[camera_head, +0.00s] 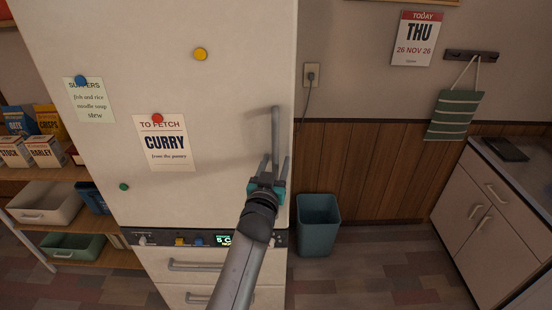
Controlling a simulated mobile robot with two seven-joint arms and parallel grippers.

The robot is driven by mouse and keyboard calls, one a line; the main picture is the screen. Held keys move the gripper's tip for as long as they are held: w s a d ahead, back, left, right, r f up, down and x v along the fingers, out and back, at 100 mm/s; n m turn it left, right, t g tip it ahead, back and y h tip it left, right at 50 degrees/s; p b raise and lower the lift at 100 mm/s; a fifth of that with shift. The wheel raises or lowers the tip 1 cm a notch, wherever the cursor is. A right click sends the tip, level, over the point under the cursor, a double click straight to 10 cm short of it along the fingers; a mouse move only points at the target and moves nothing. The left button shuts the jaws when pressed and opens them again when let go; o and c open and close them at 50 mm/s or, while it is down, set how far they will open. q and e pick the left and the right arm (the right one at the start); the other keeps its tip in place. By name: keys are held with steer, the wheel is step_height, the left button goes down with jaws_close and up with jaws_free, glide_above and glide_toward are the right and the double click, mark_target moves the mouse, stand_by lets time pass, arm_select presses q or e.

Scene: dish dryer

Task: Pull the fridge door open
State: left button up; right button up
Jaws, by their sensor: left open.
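The fridge door (230,90) is a tall cream panel filling the left and middle of the view, and it looks shut. Its vertical grey handle (275,130) is near the door's right edge. My left gripper (273,163) is open, with its fingers pointing up at the lower part of the handle. The fingers appear on either side of the handle's lower end; I cannot tell whether they touch it. My left arm comes up from the bottom and hides part of the panel below the door. My right gripper is not in view.
A blue-grey bin (318,224) stands on the floor just right of the fridge. A counter cabinet (490,215) is at the right. Shelves with boxes and tubs (45,203) are at the left. Floor between bin and cabinet is clear.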

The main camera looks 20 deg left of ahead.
arm_select(q)
steer(key=shift+s, duration=0.1)
jaws_close()
stand_by(0.4)
stand_by(1.0)
